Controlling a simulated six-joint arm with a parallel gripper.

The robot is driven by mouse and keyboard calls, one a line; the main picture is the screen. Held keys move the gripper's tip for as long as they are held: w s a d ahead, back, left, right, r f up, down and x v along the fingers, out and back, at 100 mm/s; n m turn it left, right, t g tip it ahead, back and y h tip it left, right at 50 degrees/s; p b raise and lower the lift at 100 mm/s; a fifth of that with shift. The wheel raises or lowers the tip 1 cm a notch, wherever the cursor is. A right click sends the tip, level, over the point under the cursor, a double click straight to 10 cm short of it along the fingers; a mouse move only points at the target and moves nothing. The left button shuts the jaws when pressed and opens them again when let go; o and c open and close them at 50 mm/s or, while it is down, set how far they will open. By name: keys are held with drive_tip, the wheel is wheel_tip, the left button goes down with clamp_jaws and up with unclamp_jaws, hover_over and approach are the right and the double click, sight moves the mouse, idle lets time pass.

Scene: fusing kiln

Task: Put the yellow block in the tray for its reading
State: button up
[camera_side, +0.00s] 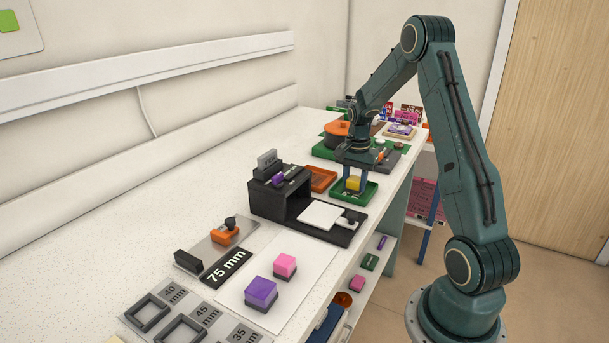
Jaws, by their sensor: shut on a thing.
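My gripper (355,181) points down at the green tray (371,193), to the right of the black kiln. It is shut on the yellow block (353,183), which sits between its two blue fingers. The block is inside the tray's outline; I cannot tell whether it touches the tray floor. An orange-brown tray (322,178) lies just left of the green one, empty as far as I can see. The black kiln (267,200) is open at the front, with a white plate (321,216) before it.
A pink block (285,265) and a purple block (261,293) are on a white sheet (240,287) in front. Nearby are a "75 mm" plate (226,267) and square-framed gauges (181,329). Behind my gripper stands a round orange item (337,133) on a green mat.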

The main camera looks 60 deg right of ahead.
sight(355, 178)
drive_tip(key=o, duration=1.2)
drive_tip(key=shift+f, duration=0.1)
drive_tip(key=shift+c, duration=0.2)
wheel_tip(355, 178, up, 12)
idle(0.4)
